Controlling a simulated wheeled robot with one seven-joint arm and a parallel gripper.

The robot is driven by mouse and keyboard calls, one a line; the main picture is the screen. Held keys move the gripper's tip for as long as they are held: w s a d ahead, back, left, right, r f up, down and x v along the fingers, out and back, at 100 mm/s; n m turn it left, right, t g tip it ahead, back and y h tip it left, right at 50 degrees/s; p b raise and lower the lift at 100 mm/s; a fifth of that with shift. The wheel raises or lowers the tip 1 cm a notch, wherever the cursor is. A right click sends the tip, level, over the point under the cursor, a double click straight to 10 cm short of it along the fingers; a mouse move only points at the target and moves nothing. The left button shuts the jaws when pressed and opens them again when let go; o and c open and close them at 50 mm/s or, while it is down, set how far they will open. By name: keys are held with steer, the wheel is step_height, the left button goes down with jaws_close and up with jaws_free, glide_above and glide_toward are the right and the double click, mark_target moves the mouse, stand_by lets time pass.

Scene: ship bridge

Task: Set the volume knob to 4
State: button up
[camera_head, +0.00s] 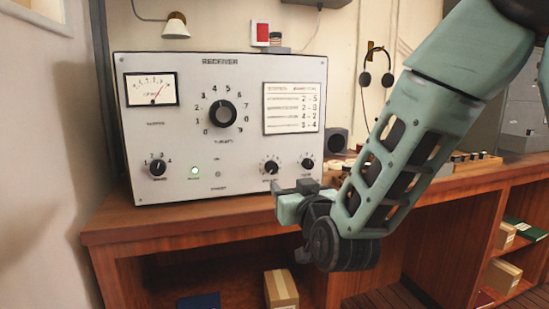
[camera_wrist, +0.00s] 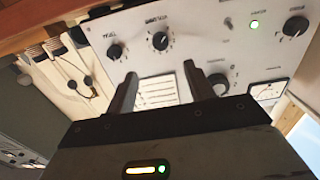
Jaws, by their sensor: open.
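The receiver (camera_head: 190,185) is a white panel box standing on the wooden desk. The volume knob (camera_head: 271,167) is a small black knob with a number scale, low on its right side; its setting is too small to read. In the wrist view the volume knob (camera_wrist: 160,41) shows upside down, beyond the fingertips, with lettering beside it. My gripper (camera_head: 295,187) is in front of the panel, just below and right of the volume knob in the picture. In the wrist view my gripper (camera_wrist: 160,72) has its two fingers apart with nothing between them, not touching the knob.
Another small knob (camera_head: 307,164) sits close right of the volume knob. A large tuning knob (camera_head: 222,114), a lower-left knob (camera_head: 157,168), a meter (camera_head: 151,90) and a printed card (camera_head: 292,108) share the panel. The desk edge (camera_head: 180,231) runs below my gripper.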

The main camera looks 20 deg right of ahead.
mark_target(273, 169)
steer(key=p, duration=0.3)
steer(key=shift+w+r, duration=0.2)
steer(key=shift+w, duration=0.15)
steer(key=w, duration=0.4)
steer(key=w+p, duration=0.1)
steer(key=w, duration=0.2)
steer(key=w+p, duration=0.1)
steer(key=w, duration=0.3)
steer(key=shift+w+f, duration=0.25)
steer(key=shift+w, duration=0.1)
steer(key=c, duration=1)
